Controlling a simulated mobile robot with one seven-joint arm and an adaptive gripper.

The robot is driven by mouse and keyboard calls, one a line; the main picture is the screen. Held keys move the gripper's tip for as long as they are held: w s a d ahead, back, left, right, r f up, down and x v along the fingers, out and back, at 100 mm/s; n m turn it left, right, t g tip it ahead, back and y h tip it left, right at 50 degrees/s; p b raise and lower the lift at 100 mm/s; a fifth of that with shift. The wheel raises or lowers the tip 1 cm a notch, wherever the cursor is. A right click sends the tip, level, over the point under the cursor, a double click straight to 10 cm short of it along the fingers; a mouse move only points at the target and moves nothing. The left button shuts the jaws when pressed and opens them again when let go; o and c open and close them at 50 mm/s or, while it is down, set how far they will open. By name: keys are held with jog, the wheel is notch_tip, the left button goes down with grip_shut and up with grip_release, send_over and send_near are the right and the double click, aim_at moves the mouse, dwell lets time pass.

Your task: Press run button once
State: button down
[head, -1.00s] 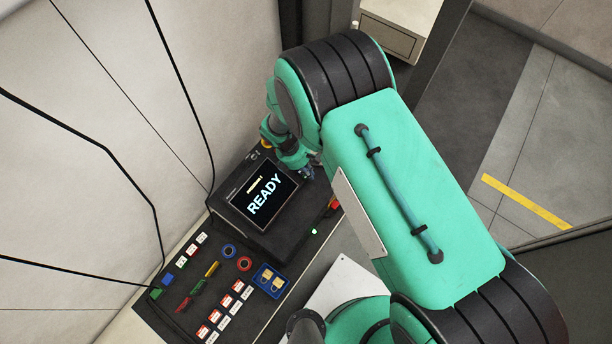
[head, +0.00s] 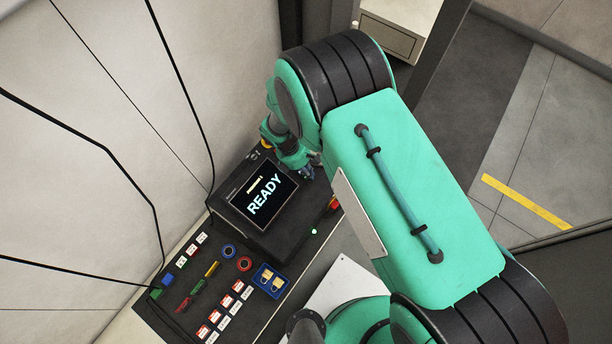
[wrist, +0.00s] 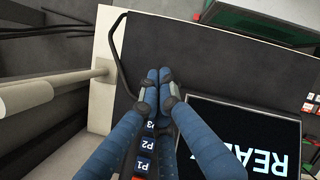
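The console (head: 267,230) carries a screen (head: 264,196) that reads READY in white. A small green-lit button (head: 314,231) shows on the console's right side, below the screen; I cannot read a label on it, so I cannot tell whether it is the run button. My gripper (head: 307,174) is at the screen's upper right corner, partly hidden by my arm. In the wrist view my gripper's blue fingers (wrist: 158,90) are together at the tips with nothing visible between them. They are over the dark console top, beside the screen (wrist: 245,140) and partly over keys labelled P1, P2 and P3 (wrist: 145,145).
A red and yellow part (head: 334,203) sits on the console near my arm. The lower panel has red and white label tiles (head: 203,331), a blue holder with padlocks (head: 271,280), and blue and red rings (head: 244,264). A pale post (wrist: 60,85) stands left in the wrist view.

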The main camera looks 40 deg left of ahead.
jog(key=shift+a+f, duration=0.1)
jog(key=shift+f, duration=0.1)
jog(key=shift+a+f, duration=0.1)
jog(key=shift+f, duration=0.1)
jog(key=shift+a+f, duration=0.2)
jog(key=shift+f, duration=0.15)
dwell(1.1)
jog(key=shift+r, duration=0.1)
jog(key=shift+d+r+p, duration=0.4)
jog(key=shift+r+p, duration=0.25)
jog(key=shift+p, duration=0.05)
jog(key=shift+r, duration=0.15)
jog(key=shift+d+r+p, duration=0.4)
jog(key=shift+r+p, duration=0.2)
jog(key=shift+r, duration=0.1)
jog(key=shift+d+r+p, duration=0.35)
jog(key=shift+r+p, duration=0.25)
jog(key=shift+r, duration=0.1)
jog(key=shift+d+r+p, duration=0.4)
jog(key=shift+r+p, duration=0.2)
jog(key=shift+r, duration=0.1)
